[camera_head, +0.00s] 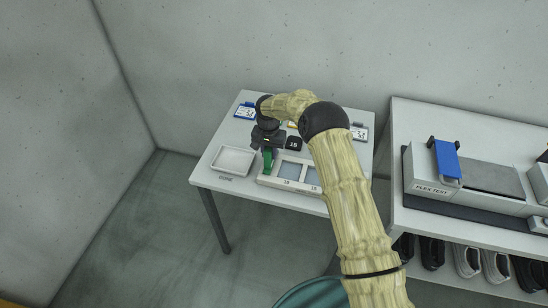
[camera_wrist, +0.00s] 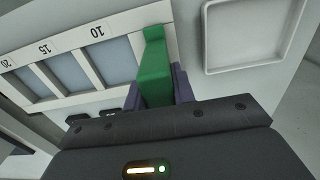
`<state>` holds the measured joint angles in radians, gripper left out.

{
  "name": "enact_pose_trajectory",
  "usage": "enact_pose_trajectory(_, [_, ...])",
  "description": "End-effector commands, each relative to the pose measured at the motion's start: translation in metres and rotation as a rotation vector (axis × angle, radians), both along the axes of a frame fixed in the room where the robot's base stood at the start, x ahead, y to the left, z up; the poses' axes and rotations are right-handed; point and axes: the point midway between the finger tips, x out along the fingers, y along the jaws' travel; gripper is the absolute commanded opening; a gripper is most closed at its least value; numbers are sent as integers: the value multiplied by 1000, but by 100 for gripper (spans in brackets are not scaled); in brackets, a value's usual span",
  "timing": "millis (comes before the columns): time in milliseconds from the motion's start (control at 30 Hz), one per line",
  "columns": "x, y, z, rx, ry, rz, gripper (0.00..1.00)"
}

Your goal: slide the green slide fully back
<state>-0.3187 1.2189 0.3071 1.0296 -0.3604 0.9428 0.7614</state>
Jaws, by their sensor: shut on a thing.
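The green slide (camera_head: 268,160) stands at the left end of a pale tray (camera_head: 262,180) with compartments on the white table. In the wrist view the green slide (camera_wrist: 154,68) is between my two fingers, its far end at the tray's rim beside the compartment marked 10. My gripper (camera_head: 267,149) is shut on the green slide and points down at the table. The wrist view also shows my gripper (camera_wrist: 160,88) with a finger on each side of the slide. My arm hides part of the tray's right side in the head view.
A shallow white tray (camera_head: 217,170) marked DONE lies left of the compartment tray. A black block (camera_head: 294,143) and blue-framed label (camera_head: 245,111) are further back. A shelf with a flex tester (camera_head: 434,185) and shoes stands at the right.

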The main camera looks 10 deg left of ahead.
Motion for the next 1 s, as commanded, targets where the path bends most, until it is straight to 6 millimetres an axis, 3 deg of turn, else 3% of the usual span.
enact_pose_trajectory(333, [-1,6,2,8,-2,1,0])
enact_pose_trajectory(367, [-1,7,2,9,-3,1,29])
enact_pose_trajectory(467, [0,6,2,8,-3,1,47])
enact_pose_trajectory(800, [0,4,3,4,-2,0,47])
enact_pose_trajectory(1000, [1,4,23,4,-6,0,47])
